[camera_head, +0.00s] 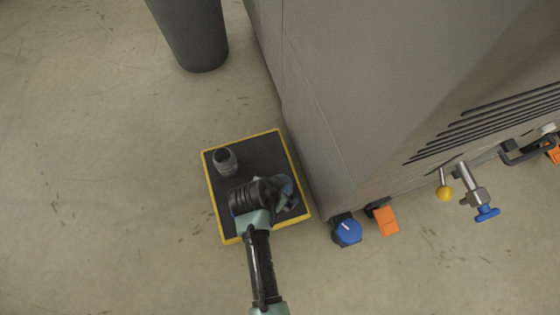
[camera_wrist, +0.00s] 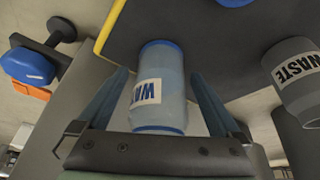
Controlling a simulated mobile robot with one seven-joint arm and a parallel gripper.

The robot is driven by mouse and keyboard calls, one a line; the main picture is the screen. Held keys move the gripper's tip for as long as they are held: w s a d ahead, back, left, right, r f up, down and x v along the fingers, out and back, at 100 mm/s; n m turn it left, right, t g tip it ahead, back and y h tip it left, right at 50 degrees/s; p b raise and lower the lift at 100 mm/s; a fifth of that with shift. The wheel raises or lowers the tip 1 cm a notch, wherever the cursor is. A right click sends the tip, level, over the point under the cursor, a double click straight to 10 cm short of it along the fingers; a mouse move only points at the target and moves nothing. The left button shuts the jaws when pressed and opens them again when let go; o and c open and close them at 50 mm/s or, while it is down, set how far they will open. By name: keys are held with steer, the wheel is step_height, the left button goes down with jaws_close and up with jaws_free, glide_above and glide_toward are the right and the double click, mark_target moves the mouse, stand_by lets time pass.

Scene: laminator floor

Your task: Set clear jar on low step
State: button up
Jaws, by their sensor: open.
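The low step (camera_head: 262,150) is a black-topped platform with a yellow edge on the floor; its dark top also shows in the wrist view (camera_wrist: 215,42). The clear jar (camera_wrist: 160,70), bluish with blue rims and a partly visible white label, is between the fingers of my gripper (camera_wrist: 160,78). The fingers are open, one on each side of it. In the head view my gripper (camera_head: 286,192) is over the right part of the step, and my arm mostly hides the jar. I cannot tell whether the jar touches the step.
A grey jar labelled WASTE (camera_wrist: 296,78) stands on the step's left part in the head view (camera_head: 226,162). A large grey machine (camera_head: 350,90) borders the step on the right. A blue knob (camera_head: 346,231) and orange block (camera_head: 386,221) sit at its base. A dark bin (camera_head: 192,35) stands behind.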

steer(key=p+v, duration=0.8)
steer(key=v, duration=0.4)
steer(key=w+a+r+n+t+y, duration=0.15)
steer(key=w+r+t, duration=0.45)
steer(key=w+r, duration=0.95)
steer(key=w+r+n+t+y, duration=0.1)
steer(key=w+r+t, duration=0.2)
steer(key=r, duration=1)
steer(key=w+r+n+t, duration=0.1)
steer(key=w+r+t, duration=0.25)
steer(key=r, duration=0.85)
steer(key=s+d+r+n+t, duration=0.1)
steer(key=s+r+t, duration=0.15)
steer(key=r, duration=0.85)
steer(key=s+d+r+n+t, duration=0.15)
steer(key=r+t, duration=0.25)
steer(key=r, duration=0.7)
steer(key=s+d+r+n+t, duration=0.1)
steer(key=s+r+t, duration=0.3)
steer(key=s+r, duration=0.6)
step_height(320, 180, up, 3)
steer(key=shift+s+d+f+n+t, duration=0.1)
steer(key=shift+s+d+n+t, duration=0.1)
steer(key=shift+d+n+t, duration=0.15)
